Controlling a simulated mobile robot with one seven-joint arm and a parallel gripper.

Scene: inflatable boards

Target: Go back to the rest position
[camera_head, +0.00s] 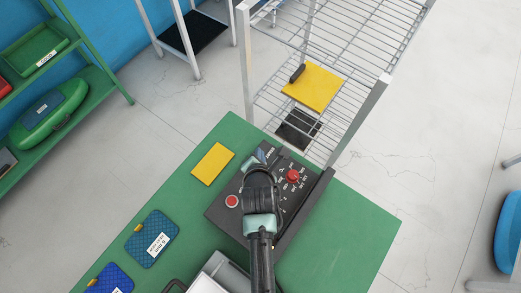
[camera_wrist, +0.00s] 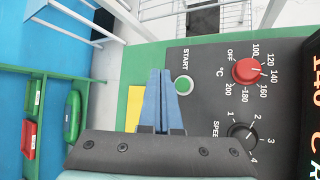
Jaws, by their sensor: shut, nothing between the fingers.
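My gripper (camera_head: 257,156) is over the black control panel (camera_head: 226,213) of a machine on the green table. Its two blue fingers are together and empty in the wrist view (camera_wrist: 160,75). The fingertips are beside the green START button (camera_wrist: 183,86), to its left in the wrist view; I cannot tell whether they touch the panel. A red temperature knob (camera_wrist: 248,71) and a black speed knob (camera_wrist: 240,131) are farther right. The red knob also shows in the head view (camera_head: 293,175), as does a red button (camera_head: 232,201) left of my arm.
The green table (camera_head: 345,240) carries a yellow sheet (camera_head: 212,163) and blue patterned pieces (camera_head: 152,239). A wire rack (camera_head: 385,90) behind holds a yellow board (camera_head: 315,88). Green shelves (camera_head: 95,85) stand at the left. The table's right end is clear.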

